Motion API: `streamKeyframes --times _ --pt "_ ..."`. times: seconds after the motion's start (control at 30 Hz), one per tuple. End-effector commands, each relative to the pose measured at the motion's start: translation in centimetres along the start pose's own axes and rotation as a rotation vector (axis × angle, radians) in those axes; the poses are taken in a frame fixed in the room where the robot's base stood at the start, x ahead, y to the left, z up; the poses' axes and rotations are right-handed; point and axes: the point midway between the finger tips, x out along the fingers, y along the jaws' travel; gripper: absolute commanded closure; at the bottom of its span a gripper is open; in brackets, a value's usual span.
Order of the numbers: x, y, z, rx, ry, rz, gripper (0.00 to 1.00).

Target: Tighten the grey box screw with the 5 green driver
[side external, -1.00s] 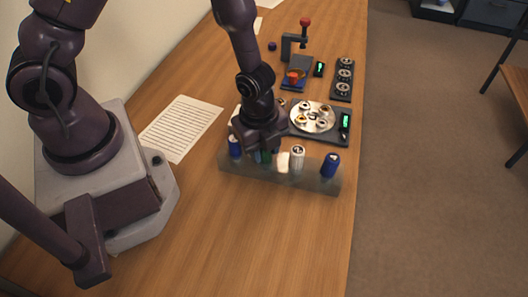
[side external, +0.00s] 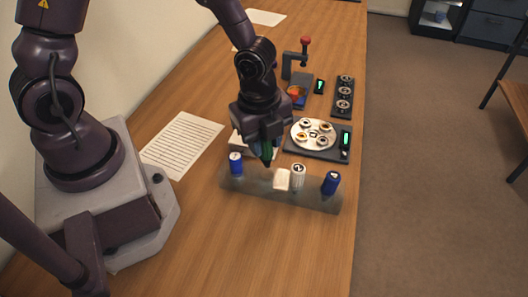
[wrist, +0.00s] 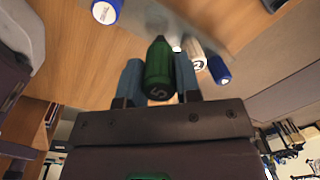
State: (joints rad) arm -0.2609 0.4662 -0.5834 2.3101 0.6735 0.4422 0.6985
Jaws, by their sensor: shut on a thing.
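My gripper (wrist: 158,85) is shut on the green driver (wrist: 159,66), marked 5, in the wrist view. In the side view my gripper (side external: 266,146) holds the green driver (side external: 266,151) above the translucent rack (side external: 250,186), its tip pointing down. Whether the tip is clear of the rack is hard to tell. A grey box with a screw cannot be made out for certain. A round white plate (side external: 313,133) with several small round parts lies on a dark base with a green display, just beyond the rack.
The rack also holds blue drivers at its left (side external: 236,163) and right (side external: 331,183), and a white driver (side external: 298,176). Behind stand a press-like stand with a red knob (side external: 305,42) and a dark tray of round parts (side external: 343,96). A printed sheet (side external: 183,143) lies left.

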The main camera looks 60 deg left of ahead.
Motion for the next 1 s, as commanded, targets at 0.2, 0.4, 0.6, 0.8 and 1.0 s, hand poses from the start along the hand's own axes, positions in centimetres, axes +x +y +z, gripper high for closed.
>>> streamKeyframes --times 0.2,0.4,0.6,0.8,1.0 --pt "-2.2 -0.2 0.4 -0.014 -0.01 0.008 0.9" --pt "-0.7 -3.3 3.2 -0.096 -0.028 0.029 0.9" --pt "1.3 -8.6 9.0 0.098 -0.031 0.04 0.9" --pt "2.4 -11.9 14.1 0.392 -0.03 0.042 0.9" --pt "2.0 -13.7 16.3 0.665 -0.03 0.039 0.9"
